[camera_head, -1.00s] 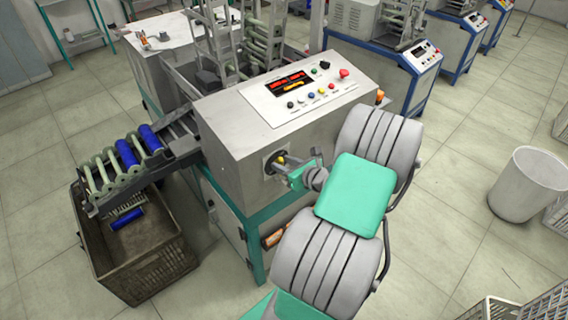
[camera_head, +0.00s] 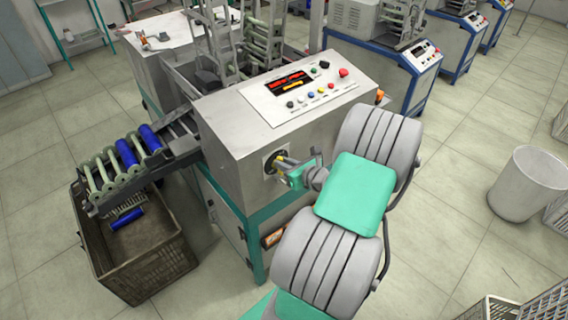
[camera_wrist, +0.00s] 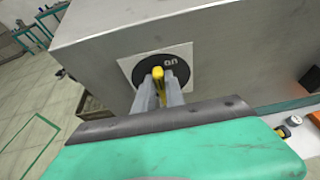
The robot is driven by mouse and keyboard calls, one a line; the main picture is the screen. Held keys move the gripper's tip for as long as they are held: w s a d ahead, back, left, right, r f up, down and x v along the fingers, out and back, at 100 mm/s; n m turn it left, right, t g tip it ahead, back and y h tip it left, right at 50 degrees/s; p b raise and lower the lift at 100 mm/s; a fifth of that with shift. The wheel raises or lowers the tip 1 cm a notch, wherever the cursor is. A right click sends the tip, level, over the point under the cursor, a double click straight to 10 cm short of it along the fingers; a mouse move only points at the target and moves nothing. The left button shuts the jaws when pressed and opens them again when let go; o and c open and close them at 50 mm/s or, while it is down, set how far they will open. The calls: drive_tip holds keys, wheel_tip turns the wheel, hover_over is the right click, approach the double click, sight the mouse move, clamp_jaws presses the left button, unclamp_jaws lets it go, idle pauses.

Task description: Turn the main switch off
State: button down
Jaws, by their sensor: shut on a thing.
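The main switch is a black round dial (camera_wrist: 178,68) on a pale square plate, on the side of the grey machine box. Its yellow handle (camera_wrist: 158,76) sits between my two fingers. My gripper (camera_wrist: 158,88) is shut on this handle. White lettering that seems to read "ON" shows at the dial's upper right in the wrist view. The fingers hide the dial's lower part. In the head view the switch (camera_head: 270,157) is on the box's front face, with my gripper (camera_head: 285,165) reaching it from the right.
The sloping control panel (camera_head: 310,88) above carries a lit red display, small knobs and a red button. A brown crate (camera_head: 165,262) stands at lower left below a rack with blue bobbins (camera_head: 126,154). A white bin (camera_head: 523,185) stands on open floor at right.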

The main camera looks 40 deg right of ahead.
sight(277, 172)
drive_tip(key=shift+a, duration=0.15)
drive_tip(key=n+h+b, duration=0.1)
drive_tip(key=n+b, duration=0.2)
drive_tip(key=a+f+n+h+b, duration=0.1)
drive_tip(key=n+h+b, duration=0.1)
drive_tip(key=b, duration=0.1)
drive_tip(key=a+f+n+t+h+b, duration=0.1)
drive_tip(key=n+h+b, duration=0.1)
drive_tip(key=n+b, duration=0.1)
drive_tip(key=shift+w+f+n, duration=0.1)
drive_tip(key=shift+w+n, duration=0.05)
drive_tip(key=shift+n, duration=0.15)
drive_tip(key=n+b, duration=0.1)
drive_tip(key=b, duration=0.2)
drive_tip(key=n+t+h+b, duration=0.1)
drive_tip(key=b, duration=0.2)
drive_tip(key=shift+a+f+n, duration=0.2)
drive_tip(key=shift+f+n, duration=0.1)
drive_tip(key=shift+f, duration=0.05)
drive_tip(key=n+h+b, duration=0.1)
drive_tip(key=b, duration=0.2)
drive_tip(key=shift+n+b, duration=0.3)
drive_tip(key=shift+n, duration=0.1)
drive_tip(key=shift+t, duration=0.3)
drive_tip(key=shift+r+n+b, duration=0.2)
drive_tip(key=shift+n+b, duration=0.1)
drive_tip(key=shift+b, duration=0.05)
